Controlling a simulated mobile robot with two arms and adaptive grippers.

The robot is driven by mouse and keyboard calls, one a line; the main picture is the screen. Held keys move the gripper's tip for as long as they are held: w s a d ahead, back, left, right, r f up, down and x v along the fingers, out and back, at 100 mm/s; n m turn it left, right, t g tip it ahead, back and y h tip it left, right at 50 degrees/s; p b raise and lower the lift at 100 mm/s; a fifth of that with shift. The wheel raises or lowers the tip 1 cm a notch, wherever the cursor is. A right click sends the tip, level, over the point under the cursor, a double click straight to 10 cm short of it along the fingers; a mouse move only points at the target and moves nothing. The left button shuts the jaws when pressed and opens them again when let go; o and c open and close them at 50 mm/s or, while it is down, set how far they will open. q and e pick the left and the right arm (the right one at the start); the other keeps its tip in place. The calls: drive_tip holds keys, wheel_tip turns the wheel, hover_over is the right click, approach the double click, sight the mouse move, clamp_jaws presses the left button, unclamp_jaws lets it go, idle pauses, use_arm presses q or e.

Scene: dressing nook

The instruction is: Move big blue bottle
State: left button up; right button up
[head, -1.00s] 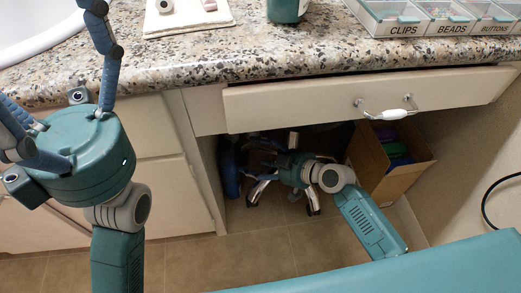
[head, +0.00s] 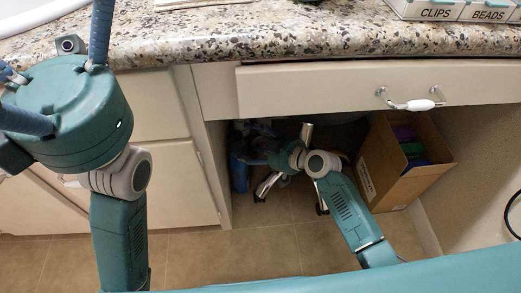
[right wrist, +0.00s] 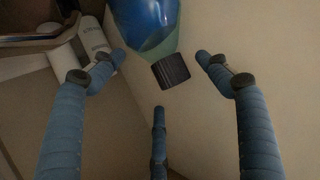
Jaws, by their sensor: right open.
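The big blue bottle (head: 239,165) stands inside the open space under the counter, at its left side, partly hidden by my right gripper. In the right wrist view its blue body (right wrist: 145,18) is at the top, with its black ribbed cap (right wrist: 170,71) pointing toward the camera. My right gripper (head: 259,160) is beside the bottle; its fingers (right wrist: 165,70) are spread on both sides of the cap, with gaps, and hold nothing. My left gripper (head: 50,75) is high at the left, above the counter front, its fingertips cut off by the picture edge.
A cardboard box (head: 408,175) with purple and green things stands right of my right arm. A drawer front (head: 330,88) with a white handle hangs above the opening. A white labelled container (right wrist: 92,40) is left of the bottle. The counter (head: 270,38) carries a labelled organizer (head: 455,10).

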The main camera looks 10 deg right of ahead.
sight(244, 147)
drive_tip(key=shift+b+x, duration=0.55)
drive_tip(key=shift+x, duration=1.1)
clamp_jaws()
